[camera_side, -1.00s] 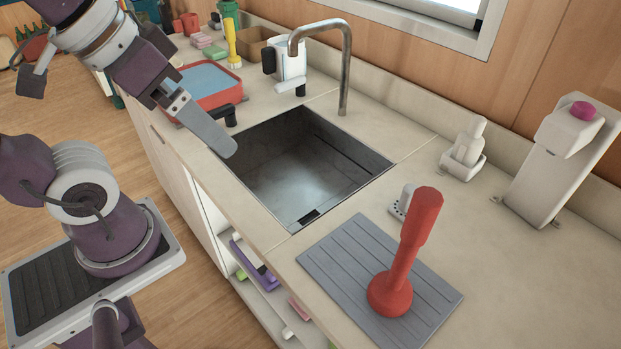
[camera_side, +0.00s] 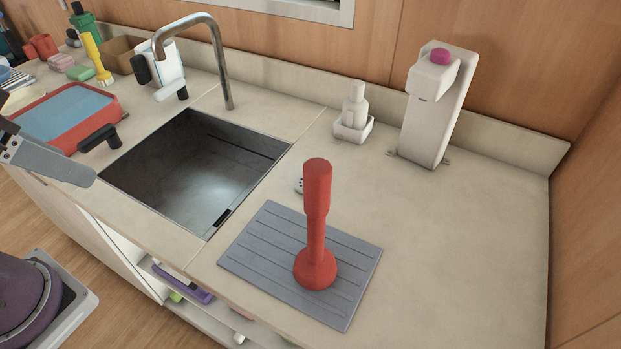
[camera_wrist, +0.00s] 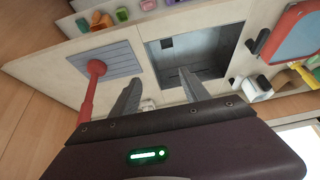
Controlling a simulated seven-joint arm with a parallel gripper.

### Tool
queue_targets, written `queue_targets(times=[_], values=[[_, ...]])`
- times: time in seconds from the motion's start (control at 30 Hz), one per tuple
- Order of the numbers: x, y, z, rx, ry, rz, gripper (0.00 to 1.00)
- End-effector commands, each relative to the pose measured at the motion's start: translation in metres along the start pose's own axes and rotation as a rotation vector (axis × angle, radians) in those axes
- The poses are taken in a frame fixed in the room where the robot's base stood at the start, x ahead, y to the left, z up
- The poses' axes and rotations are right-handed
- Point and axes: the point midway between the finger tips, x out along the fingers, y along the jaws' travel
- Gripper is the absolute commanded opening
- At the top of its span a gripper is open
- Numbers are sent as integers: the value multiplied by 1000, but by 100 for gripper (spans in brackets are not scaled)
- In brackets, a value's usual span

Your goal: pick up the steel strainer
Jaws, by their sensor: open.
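I cannot pick out the steel strainer for certain. A small pale grey piece with dark dots (camera_side: 299,186) lies on the counter behind the ribbed grey mat, largely hidden by the red plunger-shaped tool; it may be the strainer. My gripper (camera_wrist: 160,80) is open, with nothing between its two fingers in the wrist view. In the side view my gripper (camera_side: 82,175) shows only partly at the left edge, by the front left corner of the sink (camera_side: 130,193), well apart from the dotted piece.
The red tool (camera_side: 316,235) stands upright on the mat (camera_side: 255,258). A curved tap (camera_side: 222,65) rises behind the sink. A soap bottle (camera_side: 354,108) and a tall dispenser (camera_side: 430,120) stand at the back. A red-rimmed tray (camera_side: 108,118) lies left. The right counter is clear.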

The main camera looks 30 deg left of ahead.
Motion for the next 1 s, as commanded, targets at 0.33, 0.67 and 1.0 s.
queue_targets(times=[0.33, 0.67, 1.0], values=[[10, 18, -88, -323, -133, 42, 54], [182, 106, -219, -1070, -391, -168, 54], [291, 154, -209, -1340, -413, -339, 54]])
